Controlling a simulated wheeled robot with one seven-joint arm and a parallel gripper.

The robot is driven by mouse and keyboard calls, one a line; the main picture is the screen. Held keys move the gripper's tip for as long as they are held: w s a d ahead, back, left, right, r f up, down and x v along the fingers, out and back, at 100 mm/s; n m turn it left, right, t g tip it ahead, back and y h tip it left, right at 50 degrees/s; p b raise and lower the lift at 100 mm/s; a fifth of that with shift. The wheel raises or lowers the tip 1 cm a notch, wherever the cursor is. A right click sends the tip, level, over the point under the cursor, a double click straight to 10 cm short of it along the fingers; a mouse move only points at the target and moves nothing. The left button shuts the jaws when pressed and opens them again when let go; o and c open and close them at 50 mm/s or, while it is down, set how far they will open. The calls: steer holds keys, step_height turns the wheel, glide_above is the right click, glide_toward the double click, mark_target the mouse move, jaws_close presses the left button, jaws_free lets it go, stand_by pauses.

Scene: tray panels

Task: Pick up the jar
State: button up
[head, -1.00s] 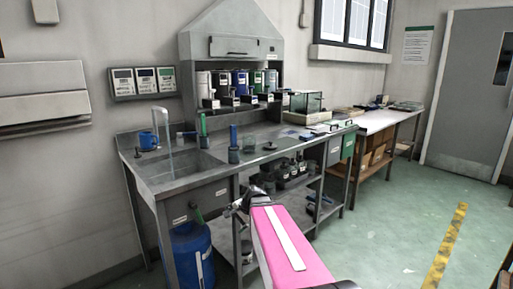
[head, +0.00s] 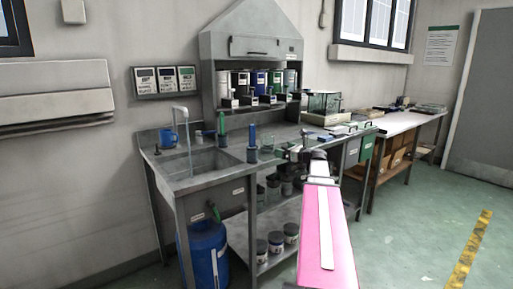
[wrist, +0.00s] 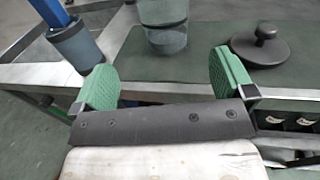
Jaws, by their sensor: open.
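The likely jar (wrist: 165,38) is a clear, greenish vessel with a darker upper part, standing on the bench; its top is cut off in the wrist view. A dark round lid with a knob (wrist: 262,48) lies to its right. My gripper (wrist: 164,82) is open and empty, its green pads apart, in front of the bench's front edge. The jar stands beyond the gap between the pads, not touching them. In the head view my gripper (head: 306,146) is small at the bench front, and the jar is hard to make out there.
A grey cup holding a blue-handled tool (wrist: 76,46) stands left of the jar. The bench's metal front rail (wrist: 40,76) runs across below it. In the head view a sink (head: 198,163) is at left, and several dark jars stand on the lower shelf (head: 245,232).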

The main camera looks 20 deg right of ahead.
mark_target(272, 145)
steer(key=x, duration=0.6)
steer(key=shift+w+r, duration=0.1)
steer(key=shift+r, duration=0.25)
steer(key=shift+d+x, duration=0.1)
steer(key=shift+x, duration=1.15)
steer(key=shift+d+x, duration=0.15)
steer(key=shift+x, duration=1.1)
steer(key=shift+w+f, duration=0.1)
steer(key=shift+w, duration=0.05)
steer(key=c, duration=1.1)
